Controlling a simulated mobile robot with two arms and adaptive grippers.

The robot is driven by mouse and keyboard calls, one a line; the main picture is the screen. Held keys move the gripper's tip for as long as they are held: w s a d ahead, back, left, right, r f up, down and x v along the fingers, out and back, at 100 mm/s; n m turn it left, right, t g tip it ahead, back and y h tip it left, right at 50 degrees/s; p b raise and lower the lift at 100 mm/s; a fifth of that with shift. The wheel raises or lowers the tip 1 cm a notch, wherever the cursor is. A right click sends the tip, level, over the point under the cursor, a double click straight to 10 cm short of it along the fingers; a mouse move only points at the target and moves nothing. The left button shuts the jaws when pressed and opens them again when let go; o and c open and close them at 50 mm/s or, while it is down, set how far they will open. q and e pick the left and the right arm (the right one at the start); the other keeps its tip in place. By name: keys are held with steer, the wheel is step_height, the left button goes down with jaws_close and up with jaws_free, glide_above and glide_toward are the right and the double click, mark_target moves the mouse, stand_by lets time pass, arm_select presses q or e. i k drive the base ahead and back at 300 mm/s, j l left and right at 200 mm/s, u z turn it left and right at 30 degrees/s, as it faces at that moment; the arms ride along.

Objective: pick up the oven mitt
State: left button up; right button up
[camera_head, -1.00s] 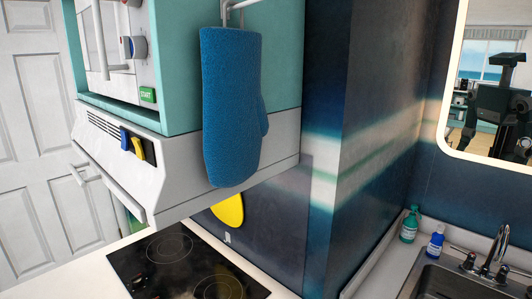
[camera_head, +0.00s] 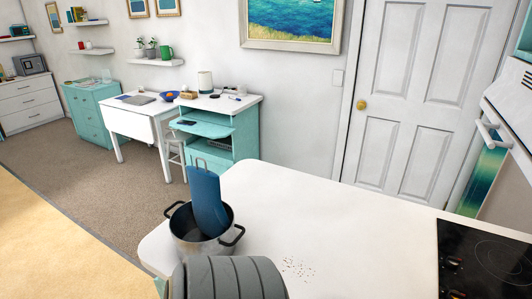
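The blue oven mitt that hung on the wall cabinet side in the earlier picture is outside the current head view. A flat blue item (camera_head: 207,200) with a thin wire loop at its top stands tilted in a metal pot (camera_head: 190,243). I cannot tell for sure what this item is. Neither of my grippers shows. A grey ribbed part at the bottom edge looks like part of my own arm, and it sits close to the front of the pot.
The pot stands at the left end of a white counter (camera_head: 330,215), with dark specks (camera_head: 297,268) scattered beside it. A black cooktop (camera_head: 485,262) is at the right. A white door (camera_head: 425,100), a teal and white desk (camera_head: 222,135) and open carpet lie beyond.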

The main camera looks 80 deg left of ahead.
mark_target(211, 218)
steer(key=u, duration=2.85)
